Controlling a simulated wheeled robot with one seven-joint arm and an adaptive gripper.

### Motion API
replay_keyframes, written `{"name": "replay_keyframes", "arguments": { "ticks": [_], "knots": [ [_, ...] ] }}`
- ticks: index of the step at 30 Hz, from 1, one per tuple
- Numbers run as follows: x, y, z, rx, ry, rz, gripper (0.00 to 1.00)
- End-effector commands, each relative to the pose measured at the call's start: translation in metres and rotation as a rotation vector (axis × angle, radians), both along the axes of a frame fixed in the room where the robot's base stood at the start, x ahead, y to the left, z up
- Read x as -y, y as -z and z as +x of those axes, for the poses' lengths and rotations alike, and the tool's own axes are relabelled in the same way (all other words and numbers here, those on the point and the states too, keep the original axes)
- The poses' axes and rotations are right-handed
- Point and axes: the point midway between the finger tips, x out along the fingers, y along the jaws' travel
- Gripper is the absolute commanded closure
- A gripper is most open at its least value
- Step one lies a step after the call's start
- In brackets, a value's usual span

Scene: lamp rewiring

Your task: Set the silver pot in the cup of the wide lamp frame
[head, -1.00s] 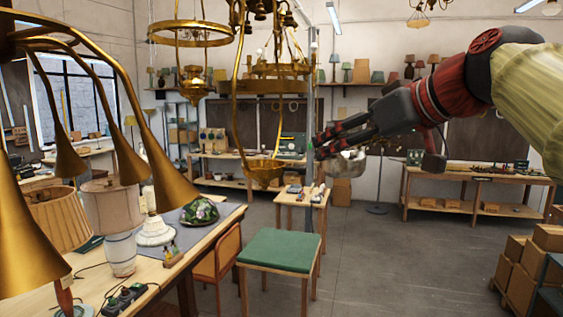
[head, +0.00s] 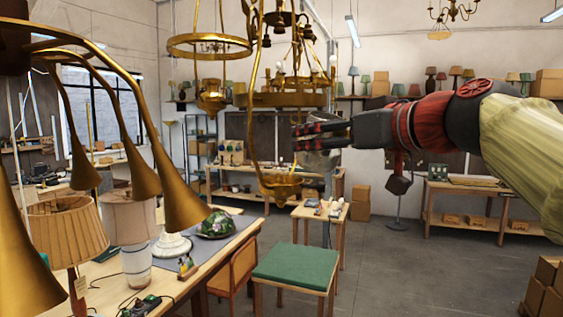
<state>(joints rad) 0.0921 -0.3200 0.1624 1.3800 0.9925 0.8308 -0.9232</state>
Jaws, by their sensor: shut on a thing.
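The wide lamp frame (head: 251,100) is a hanging brass frame with curved arms that run down to a small brass cup (head: 281,187). My gripper (head: 300,137) reaches in from the right, level, with its dark and red fingers beside the frame. It is shut on the silver pot (head: 318,160), which hangs below the fingers, partly hidden by them. In the picture the pot is above and to the right of the cup, apart from it. I cannot tell their difference in depth.
A brass ring fixture (head: 200,47) hangs to the left, and a lamp with drooping brass arms (head: 150,150) fills the near left. A green-topped stool (head: 295,267) stands below. A bench with lamps (head: 190,280) is at left.

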Motion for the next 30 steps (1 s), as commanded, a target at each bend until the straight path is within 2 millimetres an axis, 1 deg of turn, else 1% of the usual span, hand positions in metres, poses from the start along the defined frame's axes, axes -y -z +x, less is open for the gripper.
{"name": "replay_keyframes", "arguments": {
  "ticks": [1,3,13,14,15,18,25,29,30],
  "knots": [
    [-0.009,-0.003,0.010,-0.002,-0.005,0.001,0.79],
    [-0.018,-0.003,0.024,-0.001,-0.005,0.000,0.79],
    [-0.059,-0.003,0.088,-0.001,-0.003,0.000,0.79],
    [-0.060,0.003,0.089,-0.002,-0.002,0.001,0.79],
    [-0.060,0.012,0.089,-0.001,-0.001,0.000,0.79],
    [-0.062,0.027,0.093,-0.001,0.000,0.000,0.79],
    [-0.064,0.041,0.097,0.001,0.000,0.001,0.79],
    [-0.067,0.058,0.101,-0.003,0.000,0.001,0.79],
    [-0.067,0.055,0.102,-0.007,0.000,-0.006,0.79]
  ]
}}
